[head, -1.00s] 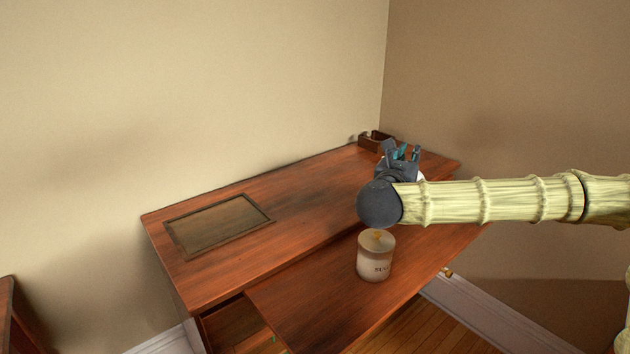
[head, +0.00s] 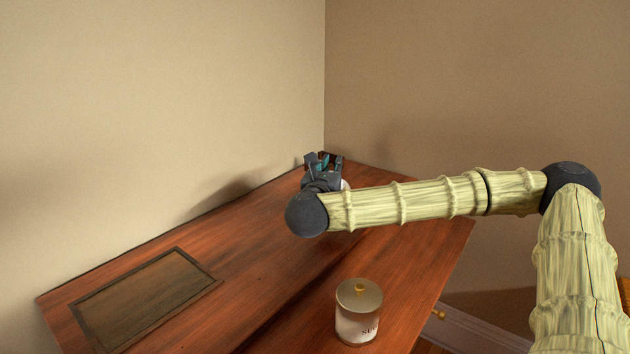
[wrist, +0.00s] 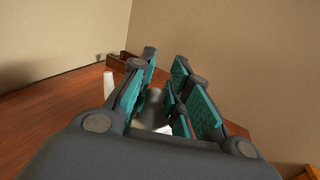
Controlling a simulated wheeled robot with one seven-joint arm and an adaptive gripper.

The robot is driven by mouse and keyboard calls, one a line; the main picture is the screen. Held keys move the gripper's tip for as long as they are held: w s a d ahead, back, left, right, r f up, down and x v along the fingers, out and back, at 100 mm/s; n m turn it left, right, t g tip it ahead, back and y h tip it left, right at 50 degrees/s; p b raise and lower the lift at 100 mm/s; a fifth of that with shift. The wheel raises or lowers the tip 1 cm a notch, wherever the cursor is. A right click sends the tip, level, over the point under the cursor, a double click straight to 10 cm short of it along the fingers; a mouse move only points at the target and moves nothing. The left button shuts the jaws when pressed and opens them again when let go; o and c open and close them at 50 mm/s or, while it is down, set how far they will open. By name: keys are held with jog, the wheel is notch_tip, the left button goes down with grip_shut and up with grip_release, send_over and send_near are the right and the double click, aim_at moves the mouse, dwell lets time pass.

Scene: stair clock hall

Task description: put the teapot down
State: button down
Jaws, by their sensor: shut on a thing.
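My gripper (head: 323,162) is over the far end of the wooden desk (head: 260,260), near the room corner. In the wrist view my gripper (wrist: 164,75) is shut on a pale, greyish-white thing (wrist: 153,112), which I take to be the teapot. Its fingers hide most of it. A white upright piece shows left of the fingers, perhaps its spout. In the head view only a small white edge (head: 346,185) shows beside my gripper. I cannot tell whether the teapot touches the desk top.
A lidded canister (head: 359,312) with a gold knob stands on the desk's nearer, lower part. A dark framed panel (head: 145,297) lies at the left. A small wooden tray (wrist: 117,62) sits at the back corner by the walls. The desk's middle is clear.

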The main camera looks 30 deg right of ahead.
jog(key=w+d+f, duration=0.4)
jog(key=w+d, duration=0.3)
jog(key=w, duration=0.4)
jog(key=shift+d+f+p, duration=0.2)
jog(key=shift+f+p, duration=0.1)
jog(key=shift+f, duration=0.2)
jog(key=c, duration=1.3)
grip_release()
jog(key=shift+c, duration=0.2)
jog(key=v, duration=1.2)
jog(key=shift+b, duration=0.35)
jog(key=shift+s, duration=0.1)
